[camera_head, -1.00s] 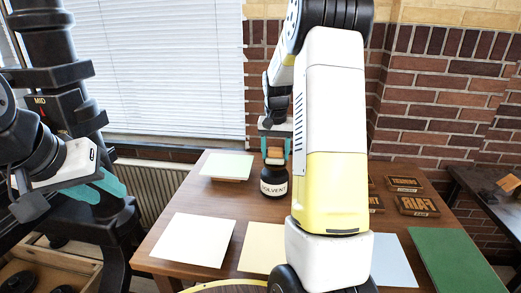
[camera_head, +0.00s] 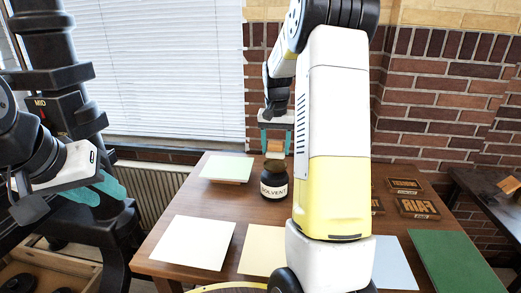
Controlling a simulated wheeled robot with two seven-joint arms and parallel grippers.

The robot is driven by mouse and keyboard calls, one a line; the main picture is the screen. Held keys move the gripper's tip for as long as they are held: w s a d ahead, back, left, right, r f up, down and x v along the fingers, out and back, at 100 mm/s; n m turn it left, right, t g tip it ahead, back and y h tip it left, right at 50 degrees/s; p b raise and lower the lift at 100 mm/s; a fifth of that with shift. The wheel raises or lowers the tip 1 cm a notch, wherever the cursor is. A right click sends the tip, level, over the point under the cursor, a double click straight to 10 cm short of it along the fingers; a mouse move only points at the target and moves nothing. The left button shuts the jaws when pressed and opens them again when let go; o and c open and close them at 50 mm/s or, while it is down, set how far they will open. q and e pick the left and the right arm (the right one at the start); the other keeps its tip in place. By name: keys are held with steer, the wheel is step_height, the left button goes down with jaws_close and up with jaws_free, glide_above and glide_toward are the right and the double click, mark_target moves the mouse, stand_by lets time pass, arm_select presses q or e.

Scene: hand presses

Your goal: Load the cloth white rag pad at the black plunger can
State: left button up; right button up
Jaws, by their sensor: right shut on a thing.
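The black plunger can (camera_head: 273,184), labelled SOLVENT, stands on the wooden table near its far side. My right gripper (camera_head: 275,146), with teal fingers, is above the can and shut on a small tan-brown block (camera_head: 275,148), which seems to be the rag pad's holder. The block is just above the can's top.
Pale green (camera_head: 227,167), white (camera_head: 195,242), cream (camera_head: 262,248) and dark green (camera_head: 455,262) sheets lie on the table. Brown type blocks (camera_head: 417,206) are at the right. My right arm hides the middle. A black press (camera_head: 60,75) stands at the left.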

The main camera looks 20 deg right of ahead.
mark_target(276, 142)
steer(key=shift+r, duration=1.85)
